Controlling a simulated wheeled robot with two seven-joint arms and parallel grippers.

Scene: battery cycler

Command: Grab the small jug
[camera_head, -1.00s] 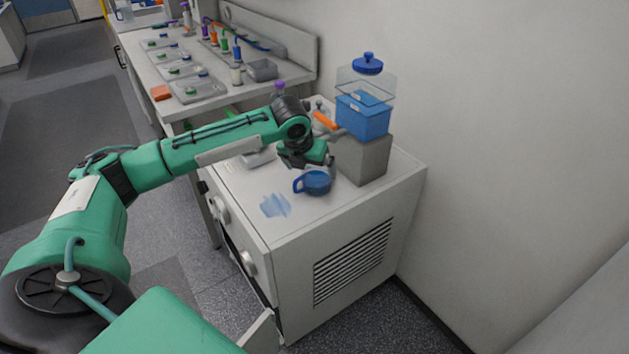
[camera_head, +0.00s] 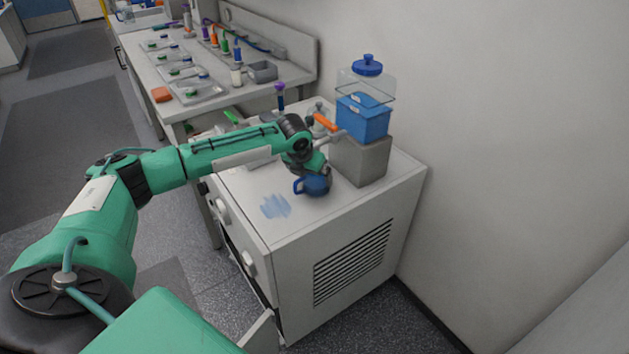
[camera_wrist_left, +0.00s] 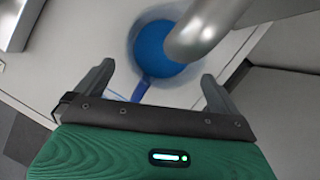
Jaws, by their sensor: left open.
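The small blue jug (camera_head: 314,187) stands upright on the white cabinet top, its handle toward the left in the head view. In the left wrist view the jug (camera_wrist_left: 160,48) shows from above, with its blue handle (camera_wrist_left: 141,90) pointing down between my fingers. My left gripper (camera_head: 321,172) is right at the jug's upper side and covers part of it. In the wrist view the left gripper (camera_wrist_left: 155,82) is open, one finger on each side of the handle, and does not hold it. My right gripper is not in view.
A blue-filled dispenser (camera_head: 362,116) with a grey tap stands on a grey block (camera_head: 362,158) just behind the jug. The tap (camera_wrist_left: 205,30) overhangs the jug in the wrist view. A blue spill (camera_head: 275,206) lies on the cabinet top. A bench (camera_head: 150,75) holds trays and bottles.

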